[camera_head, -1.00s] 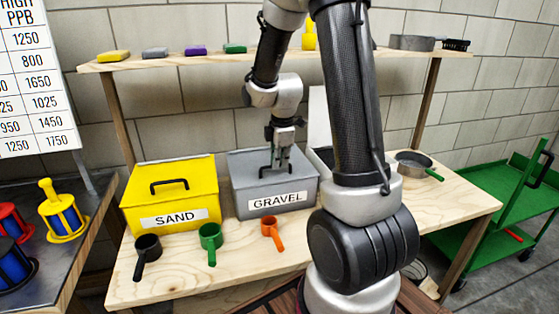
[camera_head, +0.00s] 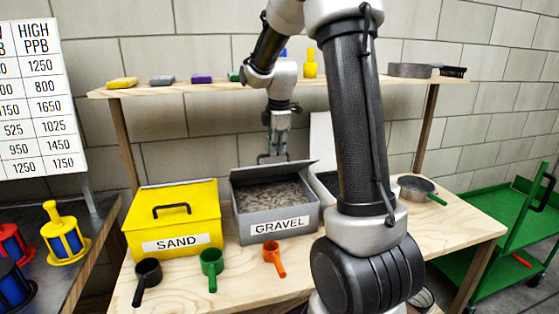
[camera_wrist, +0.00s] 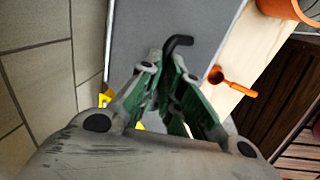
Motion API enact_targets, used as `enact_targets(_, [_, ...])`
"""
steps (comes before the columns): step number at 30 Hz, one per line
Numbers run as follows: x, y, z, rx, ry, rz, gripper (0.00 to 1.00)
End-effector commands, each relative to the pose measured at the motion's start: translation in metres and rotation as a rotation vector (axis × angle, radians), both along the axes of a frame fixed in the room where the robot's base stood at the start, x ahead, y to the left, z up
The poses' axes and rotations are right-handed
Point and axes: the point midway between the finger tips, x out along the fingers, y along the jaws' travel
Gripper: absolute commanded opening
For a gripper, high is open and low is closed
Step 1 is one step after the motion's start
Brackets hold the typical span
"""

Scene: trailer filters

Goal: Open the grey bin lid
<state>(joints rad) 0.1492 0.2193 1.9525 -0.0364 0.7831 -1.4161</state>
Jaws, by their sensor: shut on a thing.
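The grey bin (camera_head: 292,222) labelled GRAVEL stands on the wooden table with grey gravel (camera_head: 272,195) showing inside. Its grey lid (camera_head: 302,167) is raised and tilted up at the back of the bin. My gripper (camera_head: 272,156) is behind the lid's upper edge, shut on the lid's black handle. In the wrist view the fingers (camera_wrist: 169,58) close around the base of the black handle (camera_wrist: 180,42), with the grey lid face (camera_wrist: 150,25) beyond. The fingertips are partly hidden in the head view.
A yellow SAND bin (camera_head: 172,222) stands just left, lid shut. Black (camera_head: 147,275), green (camera_head: 211,264) and orange (camera_head: 273,256) scoops lie in front. A shelf (camera_head: 210,88) with several blocks is behind. A pan (camera_head: 415,188) and green cart (camera_head: 500,240) are at right.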

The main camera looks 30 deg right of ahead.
Motion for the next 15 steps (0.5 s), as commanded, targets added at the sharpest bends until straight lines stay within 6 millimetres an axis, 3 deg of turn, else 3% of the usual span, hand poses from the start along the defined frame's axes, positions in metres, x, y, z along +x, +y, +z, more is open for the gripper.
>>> enact_targets(3, [0.015,-0.004,0.003,-0.004,-0.013,0.002,0.0])
enact_targets(15, [0.021,-0.006,0.008,-0.002,-0.007,0.001,0.0])
